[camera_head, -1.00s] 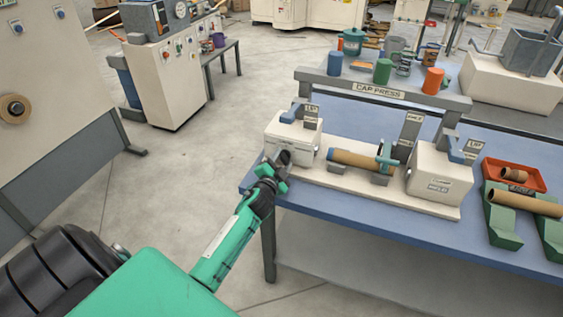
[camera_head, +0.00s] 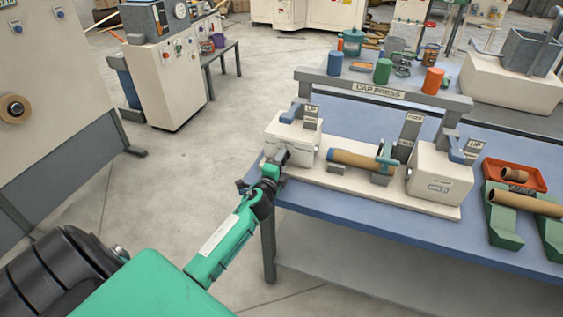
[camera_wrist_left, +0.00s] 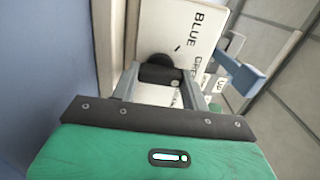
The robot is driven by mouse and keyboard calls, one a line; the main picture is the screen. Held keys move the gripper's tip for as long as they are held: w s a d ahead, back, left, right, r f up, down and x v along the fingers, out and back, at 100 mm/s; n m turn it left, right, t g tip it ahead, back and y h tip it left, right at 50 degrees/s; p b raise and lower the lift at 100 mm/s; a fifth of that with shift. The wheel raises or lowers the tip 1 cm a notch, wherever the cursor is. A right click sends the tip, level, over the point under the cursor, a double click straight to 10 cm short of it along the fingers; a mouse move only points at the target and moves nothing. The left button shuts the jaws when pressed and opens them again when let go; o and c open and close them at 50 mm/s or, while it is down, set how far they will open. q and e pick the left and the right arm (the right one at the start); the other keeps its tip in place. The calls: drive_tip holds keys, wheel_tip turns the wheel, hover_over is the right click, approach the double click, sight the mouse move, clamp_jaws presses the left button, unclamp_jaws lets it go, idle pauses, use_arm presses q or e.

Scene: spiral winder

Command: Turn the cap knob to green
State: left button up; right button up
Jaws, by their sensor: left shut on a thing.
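The cap knob (camera_wrist_left: 158,70) is dark and round, on the white face of a box in the left wrist view. That face carries the word BLUE and a partly hidden second word that looks like GREEN. The left white box (camera_head: 306,140) of the cap press stands at the table's left end. My left gripper (camera_head: 277,161) is at its near left side and hides the knob in the head view. In the left wrist view its fingers (camera_wrist_left: 161,84) sit on either side of the knob, shut on it. The knob's pointer is hard to read. My right gripper is not in view.
A brown tube (camera_head: 349,159) with a teal clamp lies between the left box and a right white box (camera_head: 441,181). A CAP PRESS crossbar (camera_head: 330,82) stands behind. An orange tray (camera_head: 535,179) is at the right. Open floor lies left of the blue table (camera_head: 335,219).

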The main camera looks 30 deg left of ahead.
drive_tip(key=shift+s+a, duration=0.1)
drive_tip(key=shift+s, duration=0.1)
use_arm(q)
drive_tip(key=o, duration=1)
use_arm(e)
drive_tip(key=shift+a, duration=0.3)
use_arm(q)
drive_tip(key=b+v, duration=0.1)
drive_tip(key=v, duration=1.3)
drive_tip(key=shift+w+b, duration=0.1)
drive_tip(key=shift+b, duration=0.3)
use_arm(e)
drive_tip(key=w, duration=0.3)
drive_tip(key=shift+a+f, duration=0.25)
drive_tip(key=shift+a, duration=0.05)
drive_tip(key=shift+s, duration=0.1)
